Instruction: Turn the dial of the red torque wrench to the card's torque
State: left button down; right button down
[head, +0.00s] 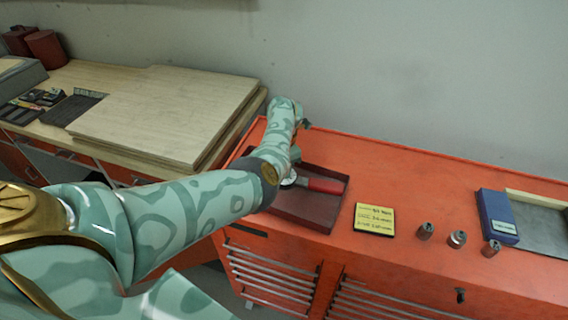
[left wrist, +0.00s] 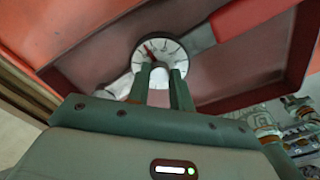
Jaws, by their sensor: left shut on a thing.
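The red torque wrench (head: 326,185) lies in a dark red tray (head: 308,216) on the orange cabinet top. Its red handle also shows in the left wrist view (left wrist: 245,15). Its round white dial (left wrist: 178,58) has dark marks and a reddish pointer toward the upper left. My left gripper (left wrist: 158,77) is shut on the dial's central knob, its two dark fingers over the lower part of the face. In the head view my left arm hides the gripper and much of the dial. The yellow card (head: 374,219) lies right of the tray; its writing is too small to read surely. My right gripper is out of view.
Several grey sockets (head: 457,239) stand right of the card. A blue box (head: 497,216) and a grey tray (head: 541,232) are farther right. A wooden bench with stacked boards (head: 165,110) stands at left. The orange top behind the card is clear.

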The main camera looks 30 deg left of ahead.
pick_arm(q)
jog(key=shift+m+p, duration=0.45)
jog(key=shift+m, duration=0.75)
jog(key=c, duration=1.2)
grip_release()
jog(key=shift+c, duration=0.2)
notch_tip(320, 180, up, 16)
jog(key=p, duration=0.5)
jog(key=shift+r, duration=0.15)
